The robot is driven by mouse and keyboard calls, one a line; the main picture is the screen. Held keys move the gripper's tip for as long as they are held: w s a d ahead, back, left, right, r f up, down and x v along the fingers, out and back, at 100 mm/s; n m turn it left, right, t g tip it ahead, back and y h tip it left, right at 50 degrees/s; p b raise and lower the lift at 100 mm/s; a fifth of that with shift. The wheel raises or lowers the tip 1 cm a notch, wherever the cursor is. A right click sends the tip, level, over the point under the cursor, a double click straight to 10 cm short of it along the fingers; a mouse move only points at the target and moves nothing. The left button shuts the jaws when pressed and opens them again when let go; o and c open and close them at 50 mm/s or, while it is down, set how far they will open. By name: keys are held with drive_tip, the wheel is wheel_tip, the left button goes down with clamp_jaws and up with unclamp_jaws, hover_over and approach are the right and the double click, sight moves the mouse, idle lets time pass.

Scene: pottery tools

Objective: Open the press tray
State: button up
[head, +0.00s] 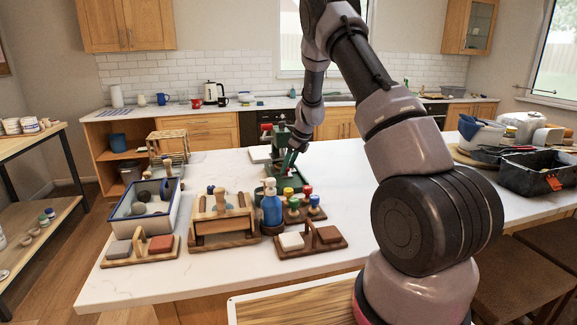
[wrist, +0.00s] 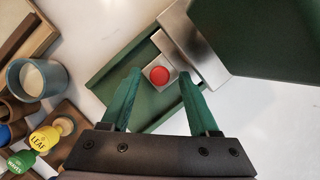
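The press (head: 280,138) is green and stands near the middle of the white counter. Its green body (wrist: 265,35) fills the upper right of the wrist view, next to silver metal blocks (wrist: 190,45). The press tray (wrist: 108,78) is a flat green tray with a raised rim, reaching out from under the metal part. A red round knob or button (wrist: 159,75) on a small silver block shows over the tray. My gripper (wrist: 160,76) is open, its two green fingers apart on either side of the red knob in the picture. I cannot tell whether they touch anything.
Yellow and green labelled stamps (wrist: 45,138) and a cup (wrist: 23,78) lie left of my gripper. A blue bottle (head: 271,207), a wooden tool box (head: 222,222) and a blue-rimmed tub (head: 144,205) stand at the counter's front. The counter's right middle is partly hidden by my arm.

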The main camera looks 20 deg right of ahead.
clamp_jaws()
idle(1.3)
